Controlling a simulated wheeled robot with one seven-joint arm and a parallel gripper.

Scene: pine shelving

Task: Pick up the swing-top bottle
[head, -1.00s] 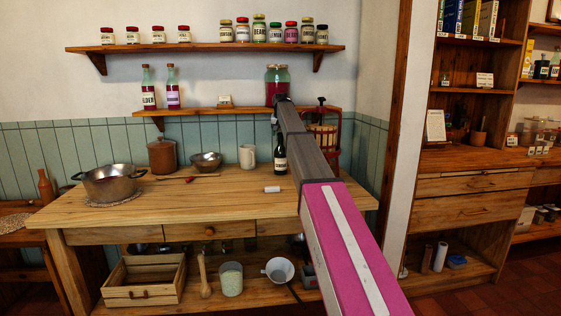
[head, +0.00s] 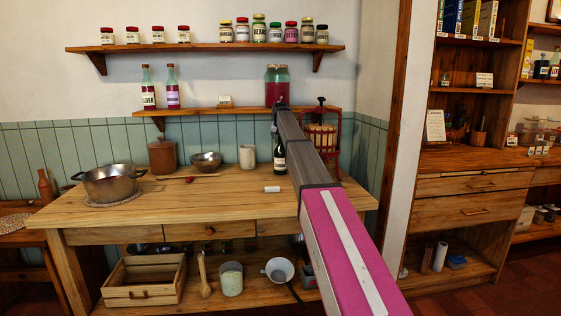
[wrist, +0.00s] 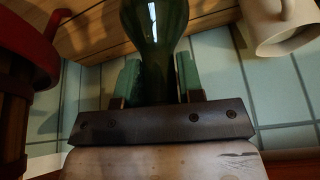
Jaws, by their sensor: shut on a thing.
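The dark green bottle (head: 279,160) with a pale label stands upright at the back of the pine table, in the head view. In the wrist view, the green glass bottle (wrist: 155,22) runs between my fingers, its narrower part nearest the palm. My gripper (wrist: 160,80) is shut on it, with one greenish finger on each side. In the head view my arm covers the bottle's top and my fingers. I cannot make out the swing-top closure. No gap under the bottle can be seen.
A pale mug (head: 247,156) stands just left of the bottle, and a red-framed press (head: 322,138) stands right. A shelf with a large jar (head: 277,88) hangs above. A small white cylinder (head: 271,189) lies in front. The table's front middle is mostly clear.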

